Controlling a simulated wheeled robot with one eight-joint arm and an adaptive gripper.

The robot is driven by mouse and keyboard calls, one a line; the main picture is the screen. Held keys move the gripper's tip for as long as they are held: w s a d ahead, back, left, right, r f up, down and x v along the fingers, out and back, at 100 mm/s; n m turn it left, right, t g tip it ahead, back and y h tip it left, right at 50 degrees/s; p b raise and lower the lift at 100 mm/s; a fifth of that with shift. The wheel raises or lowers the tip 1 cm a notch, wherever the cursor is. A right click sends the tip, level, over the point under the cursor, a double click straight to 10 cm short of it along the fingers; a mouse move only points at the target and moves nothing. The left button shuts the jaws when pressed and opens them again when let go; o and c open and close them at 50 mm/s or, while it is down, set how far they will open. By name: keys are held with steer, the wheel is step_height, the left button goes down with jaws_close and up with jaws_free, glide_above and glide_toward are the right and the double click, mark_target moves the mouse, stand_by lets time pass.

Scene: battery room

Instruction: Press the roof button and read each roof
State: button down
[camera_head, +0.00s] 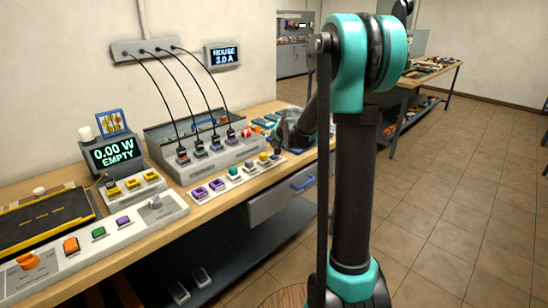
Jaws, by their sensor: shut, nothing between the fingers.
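My gripper (281,139) is at the far right end of the bench, above the end of a white button strip (222,188); it is shut and its fingertips are small and partly hidden. The strip carries purple, teal, white and yellow buttons. Another white panel (125,237) at the front left has orange, green and purple buttons and a knob. I cannot read which button is the roof button. A display (113,153) reads 0.00 W EMPTY. A wall display (222,56) reads HOUSE 3.0 A. No roof can be made out for certain.
A grey box (197,160) takes several black cables from a wall socket bar (155,48). A black panel with a yellow frame (45,215) lies at the left. A drawer with a blue handle (285,195) is under the bench. The tiled floor (450,210) at right is clear.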

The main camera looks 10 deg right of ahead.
steer(key=shift+r, duration=1.45)
steer(key=s+d+f+n+g, duration=0.1)
steer(key=s+f, duration=0.3)
steer(key=s, duration=0.9)
steer(key=s+d+f+n+g+h, duration=0.1)
steer(key=s+f, duration=0.4)
steer(key=s, duration=0.9)
steer(key=s+d+f+n+g+h, duration=0.1)
steer(key=s+f+n, duration=0.3)
steer(key=s, duration=1)
steer(key=shift+d+f+n+g, duration=0.35)
steer(key=shift+d+g, duration=0.1)
steer(key=shift+g, duration=0.45)
steer(key=shift+w, duration=0.1)
step_height(320, 180, up, 18)
steer(key=f+n+t+y, duration=0.1)
steer(key=n+t+y, duration=0.3)
steer(key=n, duration=0.9)
glide_above(275, 157)
steer(key=shift+w+r+m+t+h, duration=0.15)
steer(key=shift+r+m+t+h, duration=0.15)
steer(key=shift+h, duration=0.3)
steer(key=shift+f, duration=0.15)
